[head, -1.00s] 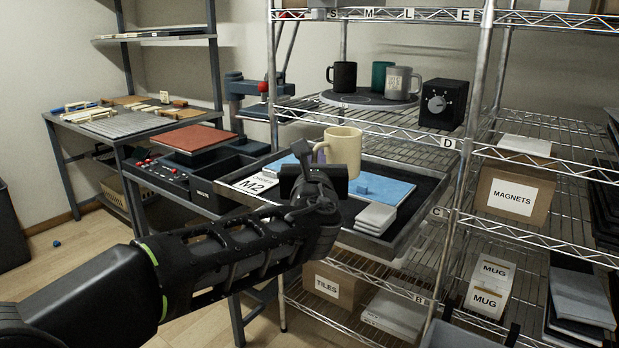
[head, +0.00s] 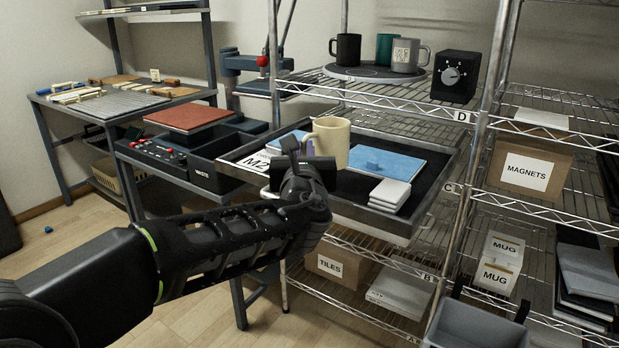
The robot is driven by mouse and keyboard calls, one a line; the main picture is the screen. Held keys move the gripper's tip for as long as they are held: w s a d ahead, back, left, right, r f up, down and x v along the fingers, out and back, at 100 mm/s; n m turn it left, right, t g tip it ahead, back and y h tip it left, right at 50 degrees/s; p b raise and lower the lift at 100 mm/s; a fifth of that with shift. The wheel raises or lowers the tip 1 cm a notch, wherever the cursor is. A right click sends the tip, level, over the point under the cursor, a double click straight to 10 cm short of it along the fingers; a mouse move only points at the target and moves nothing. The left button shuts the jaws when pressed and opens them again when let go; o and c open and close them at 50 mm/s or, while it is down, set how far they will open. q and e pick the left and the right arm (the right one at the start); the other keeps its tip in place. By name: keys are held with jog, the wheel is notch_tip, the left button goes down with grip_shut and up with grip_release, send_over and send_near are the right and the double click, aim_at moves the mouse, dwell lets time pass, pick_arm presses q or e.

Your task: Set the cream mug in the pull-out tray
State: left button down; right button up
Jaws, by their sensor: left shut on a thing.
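The cream mug (head: 331,141) is upright over the left-middle part of the pull-out tray (head: 405,229). My left gripper (head: 303,167) is at the mug's handle side and is shut on the mug; its fingertips are partly hidden by my own wrist. The mug's base seems low over the dark tray floor, but I cannot tell whether it touches. The tray is pulled out from the wire shelf and has a label "M2" at its front left. My right gripper is not in view.
In the tray lie a blue board (head: 387,160) right of the mug and white tiles (head: 389,195) near the front. Above, several mugs stand on a round plate (head: 374,74) beside a black dial box (head: 454,77). A grey bin (head: 478,325) is at lower right.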

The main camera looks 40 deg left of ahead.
pick_arm(q)
jog(key=shift+f, duration=0.1)
notch_tip(320, 180, down, 5)
jog(key=shift+r+b, duration=0.1)
jog(key=shift+b, duration=0.85)
jog(key=c, duration=1.5)
grip_release()
jog(key=shift+s, duration=0.1)
jog(key=p+v, duration=0.1)
jog(key=v, duration=1.1)
jog(key=shift+p, duration=0.4)
